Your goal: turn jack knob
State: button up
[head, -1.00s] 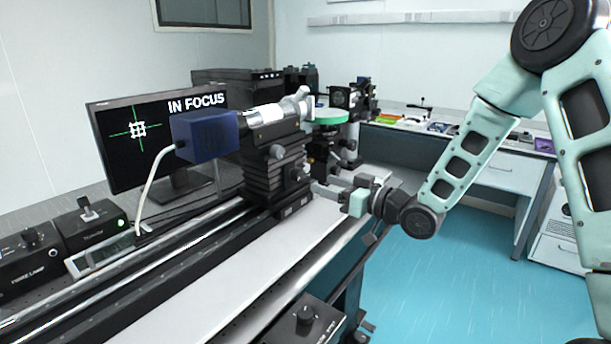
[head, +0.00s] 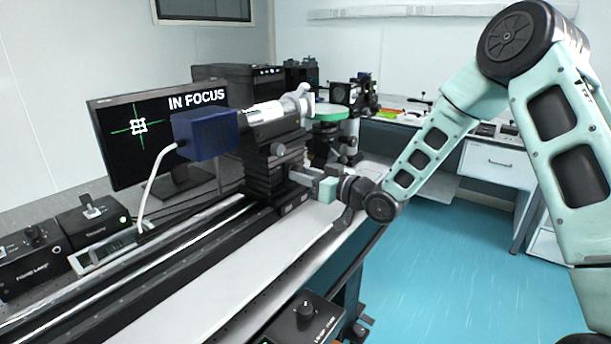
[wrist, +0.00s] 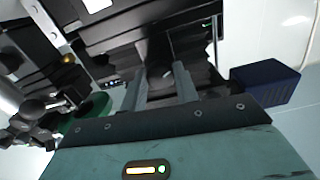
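The black lab jack (head: 270,170) stands on the rail on the bench and carries the blue camera (head: 207,134) and its silver tube (head: 268,112). My gripper (head: 300,177) is at the jack's right side, where the jack knob is mostly hidden behind the fingers in the head view. In the wrist view, my gripper (wrist: 163,68) has its two grey fingers apart, pointing at the dark jack (wrist: 150,35). A dark shape lies between the fingertips; I cannot make out contact with the knob. The blue camera (wrist: 265,84) is at the right there.
The monitor (head: 150,135) behind reads "IN FOCUS" with a white pattern on a green cross. A green-rimmed round stage (head: 328,112) stands just behind the jack. Control boxes (head: 95,222) sit at left and another (head: 305,318) in front. The blue floor at right is clear.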

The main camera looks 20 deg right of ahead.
jog(key=shift+m, duration=0.6)
jog(key=o, duration=1)
jog(key=shift+b+v, duration=1.4)
jog(key=shift+v, duration=7.35)
jog(key=shift+r, duration=0.1)
